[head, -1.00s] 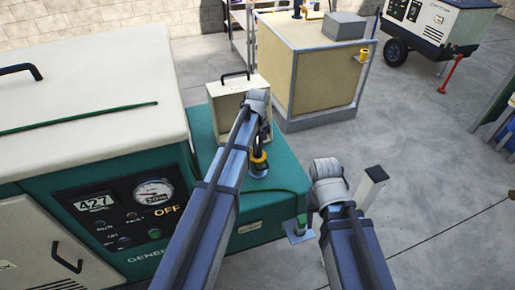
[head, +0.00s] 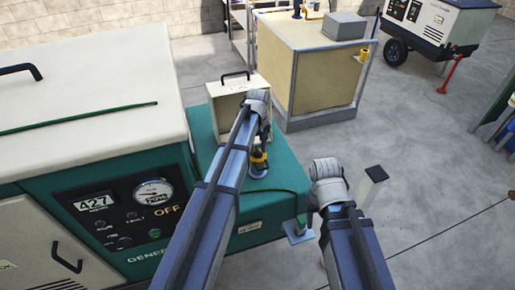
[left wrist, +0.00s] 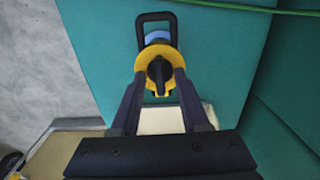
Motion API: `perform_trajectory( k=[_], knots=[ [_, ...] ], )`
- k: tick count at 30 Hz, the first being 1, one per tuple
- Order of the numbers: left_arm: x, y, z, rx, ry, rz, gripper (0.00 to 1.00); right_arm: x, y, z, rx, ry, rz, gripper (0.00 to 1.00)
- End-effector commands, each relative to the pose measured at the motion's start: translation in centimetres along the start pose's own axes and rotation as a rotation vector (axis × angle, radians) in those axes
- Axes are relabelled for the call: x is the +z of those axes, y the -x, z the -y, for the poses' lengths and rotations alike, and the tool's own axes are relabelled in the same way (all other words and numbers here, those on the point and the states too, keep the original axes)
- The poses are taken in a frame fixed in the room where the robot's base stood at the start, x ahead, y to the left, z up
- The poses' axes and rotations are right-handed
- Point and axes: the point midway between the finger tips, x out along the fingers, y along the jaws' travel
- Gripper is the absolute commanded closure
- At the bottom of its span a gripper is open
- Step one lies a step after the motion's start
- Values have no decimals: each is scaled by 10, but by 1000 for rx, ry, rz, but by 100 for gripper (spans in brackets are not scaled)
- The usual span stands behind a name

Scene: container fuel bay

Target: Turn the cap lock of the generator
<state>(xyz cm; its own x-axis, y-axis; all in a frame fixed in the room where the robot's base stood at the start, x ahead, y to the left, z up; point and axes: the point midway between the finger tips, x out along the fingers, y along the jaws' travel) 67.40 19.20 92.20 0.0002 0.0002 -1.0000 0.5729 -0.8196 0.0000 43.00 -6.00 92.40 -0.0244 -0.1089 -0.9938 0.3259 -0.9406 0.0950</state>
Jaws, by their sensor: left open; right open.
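The generator (head: 95,180) is a teal and white cabinet on the left, with a gauge and an OFF label on its panel. Its yellow round cap (head: 258,168) sits on the teal ledge to the right of the panel. In the left wrist view the yellow cap (left wrist: 148,64) has a black bar-shaped lock (left wrist: 159,76) on top and a black loop beyond it. My left gripper (left wrist: 159,73) is open, its two fingers on either side of the lock, apart from it as far as I can tell. My right gripper is hidden; only its arm shows.
A cream box (head: 228,97) with a black handle stands on the ledge behind my left arm. A beige tank (head: 318,70) stands behind. The grey floor at the right is largely clear.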

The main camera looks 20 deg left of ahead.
Motion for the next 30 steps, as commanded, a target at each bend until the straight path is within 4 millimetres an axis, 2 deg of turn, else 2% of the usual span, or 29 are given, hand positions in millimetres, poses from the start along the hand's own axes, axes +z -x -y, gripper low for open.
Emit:
perform_trajectory(
  k=[11, 17, 27, 30],
  knots=[
    [0, 7, 0, 0, -1, 0, 55, 0, 7, -1, 0, 0, 0, 50],
    [0, 27, 0, 0, -1, 0, 55, 2, 27, -3, 0, 0, 0, 50],
    [0, 71, 0, 0, 0, 0, 55, 4, 70, -7, 0, 1, 0, 50],
    [0, 77, 0, 0, 0, 0, 55, 4, 77, -7, 0, 1, 0, 50]
  ],
)
